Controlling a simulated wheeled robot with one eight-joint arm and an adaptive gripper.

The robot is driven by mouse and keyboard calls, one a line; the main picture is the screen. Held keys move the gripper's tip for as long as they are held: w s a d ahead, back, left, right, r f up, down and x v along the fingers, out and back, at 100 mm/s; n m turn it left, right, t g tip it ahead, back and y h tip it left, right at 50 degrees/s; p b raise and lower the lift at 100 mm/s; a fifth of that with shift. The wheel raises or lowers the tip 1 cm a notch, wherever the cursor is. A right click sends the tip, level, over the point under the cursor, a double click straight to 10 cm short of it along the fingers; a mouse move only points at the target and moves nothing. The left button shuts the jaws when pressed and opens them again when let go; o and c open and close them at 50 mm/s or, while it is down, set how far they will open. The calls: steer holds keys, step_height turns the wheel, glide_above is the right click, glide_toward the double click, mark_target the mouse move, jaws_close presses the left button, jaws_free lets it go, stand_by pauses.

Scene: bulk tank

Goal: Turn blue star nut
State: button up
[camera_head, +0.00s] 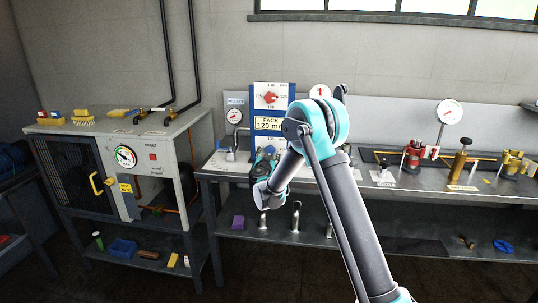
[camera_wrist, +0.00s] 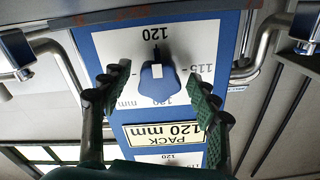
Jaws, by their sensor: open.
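A blue star nut (camera_wrist: 158,80) with a pale square mark sits on a white scale plate (camera_wrist: 118,48) on a blue board, seen upside down in the wrist view. My gripper (camera_wrist: 154,90) is open, with one green-padded finger on each side of the nut; gaps show between nut and pads. In the head view my gripper (camera_head: 264,172) is in front of the lower part of the blue board (camera_head: 256,97) and hides most of the nut and its scale. A "PACK 120 mm" label (camera_head: 269,124) is above the gripper.
A red knob (camera_head: 270,97) is on the board's upper scale. A steel elbow pipe (camera_head: 238,139) and gauge (camera_head: 235,114) stand left of the board. Brass and red fittings (camera_head: 413,157) stand on the bench to the right. A blue star-shaped piece (camera_head: 503,246) lies on the lower shelf.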

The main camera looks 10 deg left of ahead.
steer(key=shift+c, duration=0.5)
steer(key=c, duration=1.1)
steer(key=shift+o, duration=0.2)
